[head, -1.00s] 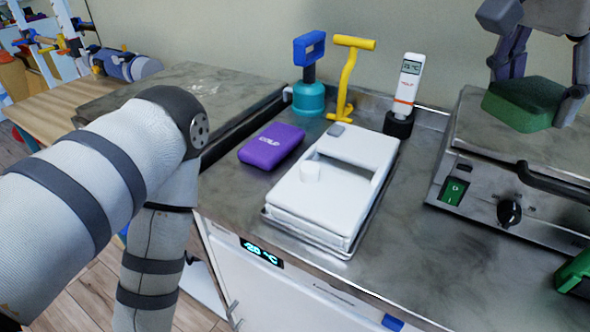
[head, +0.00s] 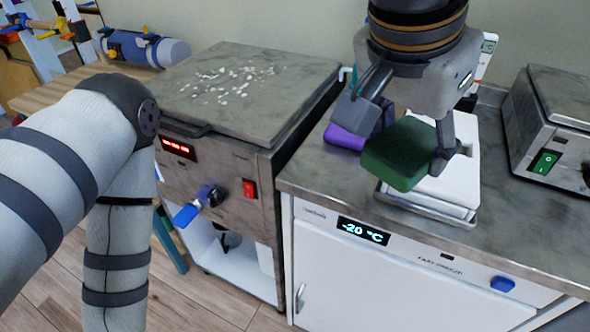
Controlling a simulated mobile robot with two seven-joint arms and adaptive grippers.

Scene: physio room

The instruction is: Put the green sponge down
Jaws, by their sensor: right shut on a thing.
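The green sponge (head: 399,153) is a dark green block in the head view. My right gripper (head: 404,140) is shut on it, with a finger at each side, and holds it up in front of the white flat box (head: 463,170) on the counter. The sponge is tilted in the picture and hides part of the white box and of the purple pack. The gripper comes down from the top of the view. My left arm shows at the left, but its gripper is out of view.
A steel counter (head: 520,215) tops a white freezer unit reading -20 °C. The purple pack (head: 345,137) lies behind the sponge. A steel appliance (head: 255,115) with white bits on its lid stands left. Another steel appliance (head: 553,130) stands right. The counter's front right is clear.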

